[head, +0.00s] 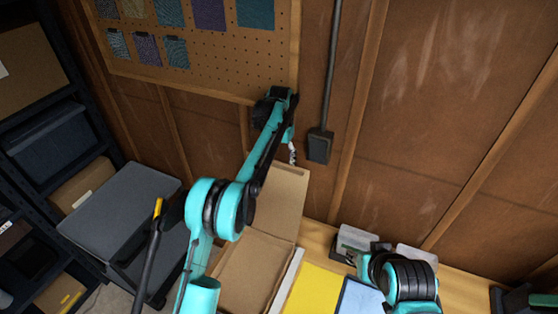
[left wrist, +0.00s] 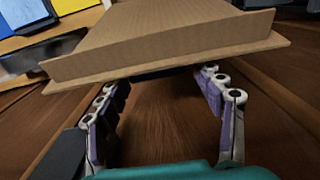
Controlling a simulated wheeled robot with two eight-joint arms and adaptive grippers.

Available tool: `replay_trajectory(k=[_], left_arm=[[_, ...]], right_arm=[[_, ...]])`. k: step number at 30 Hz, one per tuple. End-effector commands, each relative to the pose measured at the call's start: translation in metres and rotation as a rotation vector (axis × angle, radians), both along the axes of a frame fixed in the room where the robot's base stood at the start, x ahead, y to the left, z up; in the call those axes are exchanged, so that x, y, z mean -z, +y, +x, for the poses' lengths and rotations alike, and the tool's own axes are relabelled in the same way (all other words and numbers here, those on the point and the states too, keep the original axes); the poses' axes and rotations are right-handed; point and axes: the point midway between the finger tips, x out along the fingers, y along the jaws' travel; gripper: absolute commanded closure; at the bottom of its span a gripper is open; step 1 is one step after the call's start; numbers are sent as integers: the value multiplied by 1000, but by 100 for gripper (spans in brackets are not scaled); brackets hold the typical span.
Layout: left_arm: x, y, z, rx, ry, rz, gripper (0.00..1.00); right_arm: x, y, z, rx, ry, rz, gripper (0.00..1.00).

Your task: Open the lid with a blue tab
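A brown cardboard box (head: 252,270) stands open on the wooden bench. Its lid (head: 283,195) is raised at the back, towards the wall. My left gripper (head: 292,152) is at the lid's upper edge, partly hidden by my arm. In the left wrist view, the cardboard lid (left wrist: 165,50) spans the picture just beyond the left gripper (left wrist: 162,82). Its fingers are spread apart with nothing clearly held between them. A dark strip shows under the cardboard edge; I cannot tell whether it is the blue tab. My right gripper is not seen.
A yellow sheet (head: 312,290) and a blue panel (head: 360,298) lie right of the box. Grey items (head: 353,242) stand behind my right arm. A pegboard with swatches (head: 225,55) and a dark conduit box (head: 319,146) are on the wall. A grey cart (head: 115,210) stands left.

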Motion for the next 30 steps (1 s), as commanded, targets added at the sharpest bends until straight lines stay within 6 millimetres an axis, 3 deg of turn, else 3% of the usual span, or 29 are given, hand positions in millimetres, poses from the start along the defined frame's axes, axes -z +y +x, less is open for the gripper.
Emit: replay_trajectory(k=[10,21,30], left_arm=[[-3,0,-1,0,3,0,28],[-57,0,4,0,4,-1,28],[-74,0,5,1,4,0,28]], right_arm=[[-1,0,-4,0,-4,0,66],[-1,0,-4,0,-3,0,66],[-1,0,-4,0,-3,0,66]])
